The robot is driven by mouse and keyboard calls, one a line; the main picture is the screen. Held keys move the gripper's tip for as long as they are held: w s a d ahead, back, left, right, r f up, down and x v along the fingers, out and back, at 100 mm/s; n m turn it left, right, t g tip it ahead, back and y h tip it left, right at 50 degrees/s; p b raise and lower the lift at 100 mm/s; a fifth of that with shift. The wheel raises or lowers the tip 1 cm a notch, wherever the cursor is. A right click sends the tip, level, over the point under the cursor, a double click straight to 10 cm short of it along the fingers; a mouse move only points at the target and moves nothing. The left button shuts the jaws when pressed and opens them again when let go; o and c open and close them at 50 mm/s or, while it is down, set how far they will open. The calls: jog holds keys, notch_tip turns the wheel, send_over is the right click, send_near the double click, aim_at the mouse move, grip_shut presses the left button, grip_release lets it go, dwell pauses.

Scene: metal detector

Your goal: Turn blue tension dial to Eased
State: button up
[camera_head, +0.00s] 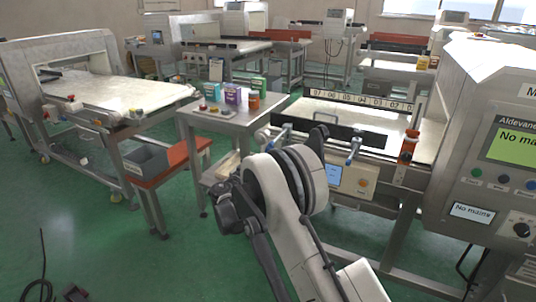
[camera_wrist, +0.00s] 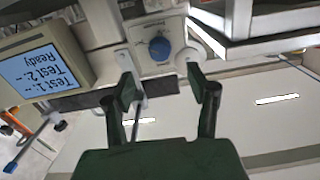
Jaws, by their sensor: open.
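The fingertips do not touch the dial. In the head view my arm stands in front of the conveyor, and I cannot make out the dial there.
A screen reading "Ready" (camera_wrist: 45,68) is at the wrist view's left. A blue-tipped rod (camera_wrist: 30,145) sticks out below it. In the head view, the conveyor (camera_head: 385,121) bears an orange-capped bottle (camera_head: 409,148). A side table (camera_head: 222,122) with small boxes stands left of it.

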jog(key=b+x, duration=0.2)
jog(key=x, duration=0.7)
jog(key=shift+w, duration=0.25)
jog(key=c, duration=1.1)
jog(key=shift+c, duration=0.2)
